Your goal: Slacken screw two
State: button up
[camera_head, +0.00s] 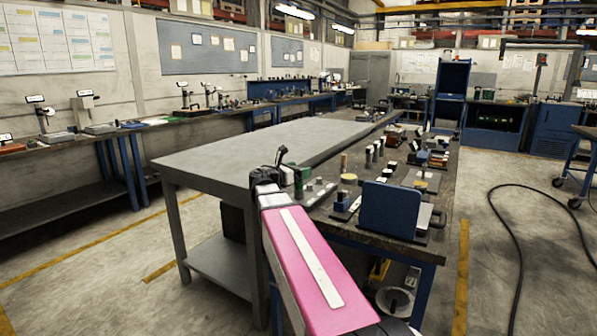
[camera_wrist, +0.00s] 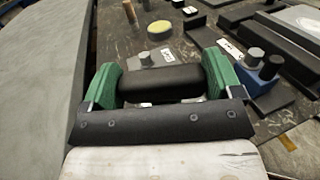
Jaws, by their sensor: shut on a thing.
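My gripper (camera_wrist: 161,84) shows in the wrist view with its two green fingers shut on a dark, rounded bar-like thing (camera_wrist: 160,82), perhaps a tool handle. Only its middle shows between the fingers; I cannot see a tip. In the head view my gripper (camera_head: 301,178) is at the near end of the dark workbench, beside the grey table. A light grey plate (camera_head: 319,191) with small knobs lies close by on the bench. In the wrist view a grey plate with a knob (camera_wrist: 146,59) and a white label shows just beyond the held thing. I cannot tell which part is screw two.
A yellow disc (camera_wrist: 160,27) lies beyond the plate. A blue block with grey pegs (camera_wrist: 262,68) stands to the right. A blue upright panel (camera_head: 390,208) stands at the bench's near right. The grey table top (camera_head: 262,142) is clear.

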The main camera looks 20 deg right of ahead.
jog(key=n+t, duration=0.1)
jog(key=n+t+y, duration=0.1)
jog(key=t, duration=0.1)
jog(key=shift+s+y, duration=0.3)
jog(key=shift+w+n+t+y, duration=0.2)
jog(key=shift+n+t+y, duration=0.4)
jog(key=shift+n+t, duration=0.4)
jog(key=shift+t, duration=0.3)
jog(key=shift+s+d+n+t+y, duration=0.1)
jog(key=shift+s+n+t+y, duration=0.05)
jog(key=shift+n+t+y, duration=1.75)
jog(key=shift+y, duration=0.4)
